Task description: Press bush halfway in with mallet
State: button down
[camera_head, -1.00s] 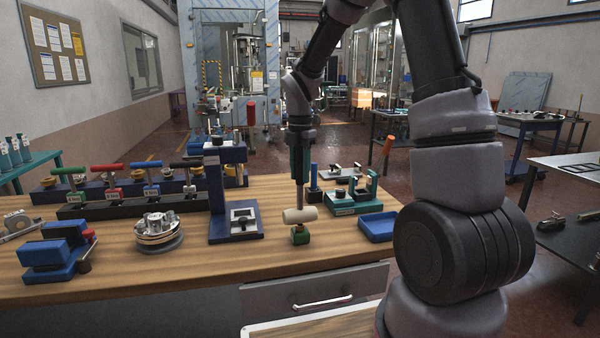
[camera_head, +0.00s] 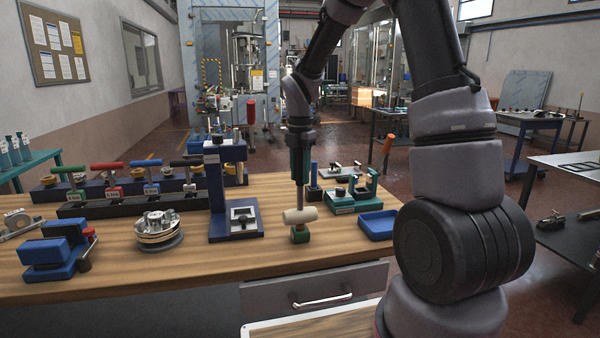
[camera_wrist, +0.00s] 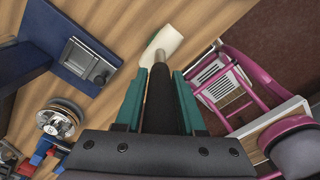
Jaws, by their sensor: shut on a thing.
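My gripper (camera_head: 300,180) points down over the front of the bench, shut on the dark handle of the mallet (camera_head: 300,216). In the wrist view the teal fingers of my gripper (camera_wrist: 160,72) stand on both sides of the handle, and the pale head of the mallet (camera_wrist: 166,42) lies beyond them. The mallet head is right above a small green block (camera_head: 300,235), touching or nearly touching it. Part of the green block (camera_wrist: 150,43) shows beside the head in the wrist view. The bush cannot be made out; the mallet head covers the block's top.
A blue press stand (camera_head: 236,237) is left of the mallet, and a blue tray (camera_head: 378,226) is to the right. A teal fixture (camera_head: 350,200) stands behind. A round metal part (camera_head: 156,232) and a blue vise (camera_head: 55,258) are further left. Bare wood lies in front.

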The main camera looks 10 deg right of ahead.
aim_at(300, 158)
jog(key=shift+s+f, duration=0.1)
jog(key=shift+f, duration=0.5)
dwell(1.0)
jog(key=shift+r, duration=2.65)
jog(key=shift+f, duration=0.1)
